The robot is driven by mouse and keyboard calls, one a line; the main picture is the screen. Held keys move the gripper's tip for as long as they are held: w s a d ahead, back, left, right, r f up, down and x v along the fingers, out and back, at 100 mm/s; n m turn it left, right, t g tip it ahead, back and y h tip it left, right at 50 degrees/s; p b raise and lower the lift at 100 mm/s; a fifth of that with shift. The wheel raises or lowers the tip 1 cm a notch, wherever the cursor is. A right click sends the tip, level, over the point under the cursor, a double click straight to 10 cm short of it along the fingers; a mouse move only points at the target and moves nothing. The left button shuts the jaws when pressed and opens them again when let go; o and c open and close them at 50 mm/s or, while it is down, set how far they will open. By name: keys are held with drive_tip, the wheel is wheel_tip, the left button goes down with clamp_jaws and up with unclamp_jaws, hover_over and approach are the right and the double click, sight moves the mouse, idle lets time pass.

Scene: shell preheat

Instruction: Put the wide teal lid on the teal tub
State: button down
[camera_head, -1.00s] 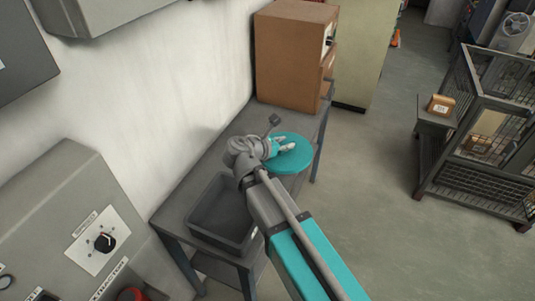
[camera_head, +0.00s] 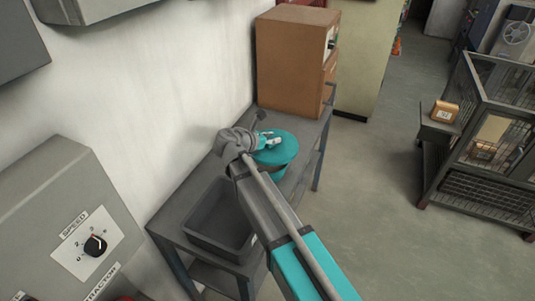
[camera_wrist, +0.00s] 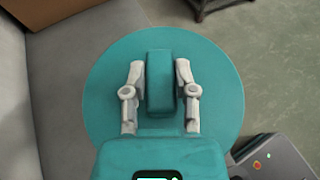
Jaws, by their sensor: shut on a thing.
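The wide teal lid (camera_head: 287,153) is a flat round disc with a raised block handle (camera_wrist: 160,85). My gripper (camera_wrist: 160,72) is shut on this handle, one pale finger on each side. The lid also fills the middle of the wrist view (camera_wrist: 218,92). In the head view my gripper (camera_head: 270,143) is over the far half of the grey table. Part of the teal tub (camera_head: 279,172) shows just under the lid's near edge; the rest is hidden. I cannot tell whether lid and tub touch.
A dark grey open bin (camera_head: 207,235) stands on the near part of the grey table (camera_head: 190,195). A brown cabinet (camera_head: 290,65) stands at the table's far end. The wall is close on the left. Open floor (camera_head: 375,190) lies to the right, before a wire cage (camera_head: 490,150).

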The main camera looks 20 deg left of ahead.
drive_tip(key=shift+w+a+f+b, duration=0.45)
drive_tip(key=shift+f+b, duration=0.2)
drive_tip(key=shift+f, duration=0.1)
drive_tip(key=shift+w+a+f+b, duration=0.4)
drive_tip(key=shift+f+b, duration=0.25)
drive_tip(key=shift+f, duration=0.15)
drive_tip(key=shift+w+a+f+b, duration=0.45)
drive_tip(key=shift+f+b, duration=0.2)
drive_tip(key=shift+f, duration=0.1)
drive_tip(key=shift+w+a+f+b, duration=0.2)
drive_tip(key=shift+w+f+b, duration=0.05)
drive_tip(key=shift+f+b, duration=1.75)
drive_tip(key=shift+f, duration=0.1)
drive_tip(key=shift+c, duration=2)
unclamp_jaws()
drive_tip(key=shift+r, duration=0.2)
drive_tip(key=p+v, duration=0.4)
drive_tip(key=v, duration=0.8)
drive_tip(key=shift+p, duration=0.35)
